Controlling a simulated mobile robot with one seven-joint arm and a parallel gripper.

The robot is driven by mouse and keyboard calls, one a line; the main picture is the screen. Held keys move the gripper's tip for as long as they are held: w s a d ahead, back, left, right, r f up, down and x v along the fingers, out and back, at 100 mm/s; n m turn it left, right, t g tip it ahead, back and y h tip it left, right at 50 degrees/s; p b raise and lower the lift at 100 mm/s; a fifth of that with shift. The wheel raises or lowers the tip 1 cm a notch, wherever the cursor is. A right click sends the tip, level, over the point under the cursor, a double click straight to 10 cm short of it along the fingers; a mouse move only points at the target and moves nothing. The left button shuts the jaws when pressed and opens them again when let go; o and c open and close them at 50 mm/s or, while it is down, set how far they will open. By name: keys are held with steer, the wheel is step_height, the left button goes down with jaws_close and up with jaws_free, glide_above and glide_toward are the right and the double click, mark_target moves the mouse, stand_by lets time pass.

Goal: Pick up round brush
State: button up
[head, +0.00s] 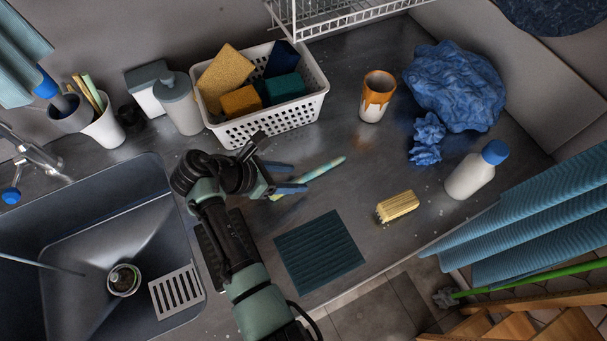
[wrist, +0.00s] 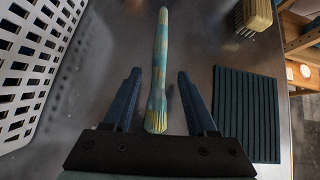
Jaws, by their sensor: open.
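The round brush appears to be the long, slim, pale green-teal stick (head: 326,167) with yellowish patches, lying on the metal counter. In the wrist view the brush (wrist: 160,60) runs lengthwise up the middle, its wider yellow-streaked end nearest my gripper. My gripper (head: 299,177) is open, with blue fingers pointing right along the counter. In the wrist view my gripper (wrist: 159,76) has one finger on each side of the brush, with a gap on both sides. I cannot tell whether the fingers are level with the brush or above it.
A white basket (head: 265,126) with sponges stands behind my gripper, close on the left in the wrist view. A dark ribbed mat (head: 320,252) lies in front. A yellow scrub brush (head: 397,207), a white bottle (head: 468,176) and a glazed cup (head: 376,97) stand rightward. The sink (head: 95,240) is left.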

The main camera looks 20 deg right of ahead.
mark_target(308, 176)
steer(key=shift+x, duration=1.15)
jaws_close()
steer(key=shift+w, duration=0.1)
